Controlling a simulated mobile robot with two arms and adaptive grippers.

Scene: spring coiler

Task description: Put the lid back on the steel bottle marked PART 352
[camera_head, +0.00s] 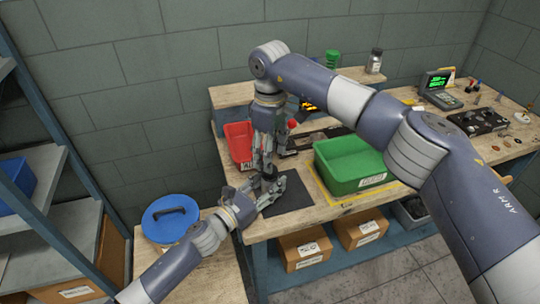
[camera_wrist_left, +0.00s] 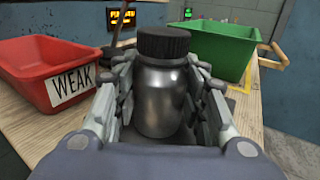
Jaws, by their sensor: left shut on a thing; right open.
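A dark steel bottle (camera_wrist_left: 160,98) stands between the fingers of my left gripper (camera_wrist_left: 165,120), which is shut around its body. A black ribbed lid (camera_wrist_left: 163,42) sits on the bottle's top; I cannot tell whether it is fully seated. No PART 352 marking is readable on the side I see. In the head view, my left gripper (camera_head: 267,191) is low over the bench's front left, and the bottle is mostly hidden by the grippers. My right gripper (camera_head: 264,168) points down just above it, open; I see nothing held in it.
A red bin (camera_head: 238,142) marked WEAK is behind the grippers, and a green bin (camera_head: 350,165) is to the right. A dark mat (camera_head: 290,193) lies at the front edge. Another lidded bottle (camera_head: 375,61) stands at the back.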

